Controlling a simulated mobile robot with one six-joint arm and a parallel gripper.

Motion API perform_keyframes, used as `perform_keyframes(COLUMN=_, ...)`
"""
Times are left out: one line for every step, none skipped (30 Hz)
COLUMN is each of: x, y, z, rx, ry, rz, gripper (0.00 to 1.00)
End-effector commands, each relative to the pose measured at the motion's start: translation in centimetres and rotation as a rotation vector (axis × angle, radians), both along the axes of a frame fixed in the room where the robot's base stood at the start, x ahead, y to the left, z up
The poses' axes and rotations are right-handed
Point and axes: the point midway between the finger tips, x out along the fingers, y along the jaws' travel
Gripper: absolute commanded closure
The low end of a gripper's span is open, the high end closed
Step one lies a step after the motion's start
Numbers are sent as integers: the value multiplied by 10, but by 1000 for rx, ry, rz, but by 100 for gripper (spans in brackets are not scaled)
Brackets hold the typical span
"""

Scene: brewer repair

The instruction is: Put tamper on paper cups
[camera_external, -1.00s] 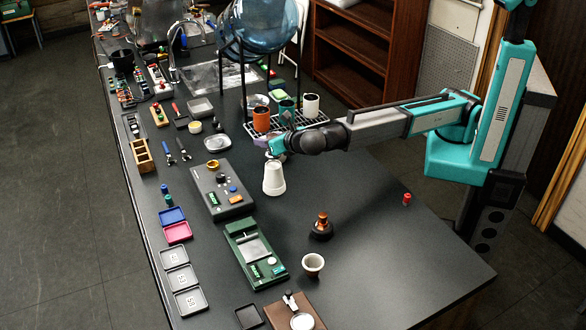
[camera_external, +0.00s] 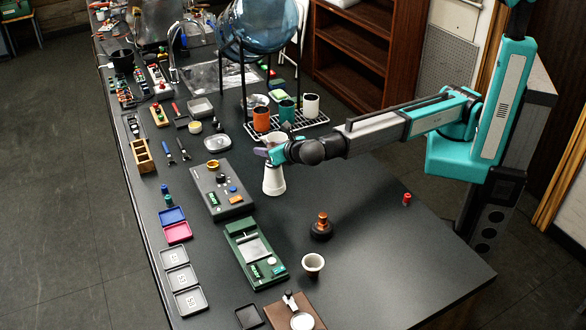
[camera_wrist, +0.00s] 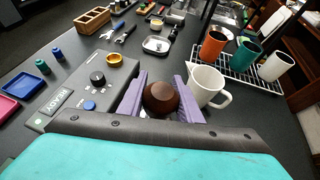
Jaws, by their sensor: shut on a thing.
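My gripper (camera_wrist: 160,100) has purple fingers shut on the dark brown round knob of the tamper (camera_wrist: 163,97). The rest of the tamper is hidden below the knob. In the external view my gripper (camera_external: 267,154) is directly over the white upside-down paper cups (camera_external: 273,183), which stand on the black table to the right of the dark grey scale-like box. The gripper covers the top of the cups, so I cannot tell whether the tamper touches them. The cups are hidden in the wrist view.
A white pitcher (camera_wrist: 207,86) stands close behind my right finger. The grey box with knobs (camera_external: 222,188) is just left of the cups. A wire rack (camera_external: 290,127) with several mugs is behind. An orange-topped black item (camera_external: 321,227) stands to the front right. The table's right side is mostly clear.

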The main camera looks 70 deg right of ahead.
Motion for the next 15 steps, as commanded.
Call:
perform_keyframes(x=0, y=0, z=1, rx=0, ry=-1, rz=0, gripper=100)
perform_keyframes(x=0, y=0, z=1, rx=-1, ry=-1, rz=0, gripper=100)
perform_keyframes(x=0, y=0, z=1, rx=-1, ry=-1, rz=0, gripper=100)
perform_keyframes(x=0, y=0, z=1, rx=-1, ry=-1, rz=0, gripper=100)
perform_keyframes(x=0, y=0, z=1, rx=-1, ry=-1, rz=0, gripper=100)
perform_keyframes(x=0, y=0, z=0, rx=-1, ry=-1, rz=0, gripper=100)
perform_keyframes(x=0, y=0, z=0, rx=-1, ry=-1, rz=0, gripper=100)
perform_keyframes(x=0, y=0, z=-1, rx=-1, ry=-1, rz=0, gripper=100)
perform_keyframes(x=0, y=0, z=-2, rx=-1, ry=-1, rz=0, gripper=100)
perform_keyframes(x=0, y=0, z=-2, rx=0, ry=0, rz=0, gripper=65)
perform_keyframes(x=0, y=0, z=-2, rx=0, ry=0, rz=0, gripper=60)
perform_keyframes(x=0, y=0, z=-2, rx=0, ry=0, rz=0, gripper=53)
perform_keyframes(x=0, y=0, z=-2, rx=0, ry=0, rz=0, gripper=50)
perform_keyframes(x=0, y=0, z=-2, rx=0, ry=0, rz=0, gripper=50)
perform_keyframes(x=0, y=0, z=-2, rx=0, ry=0, rz=0, gripper=50)
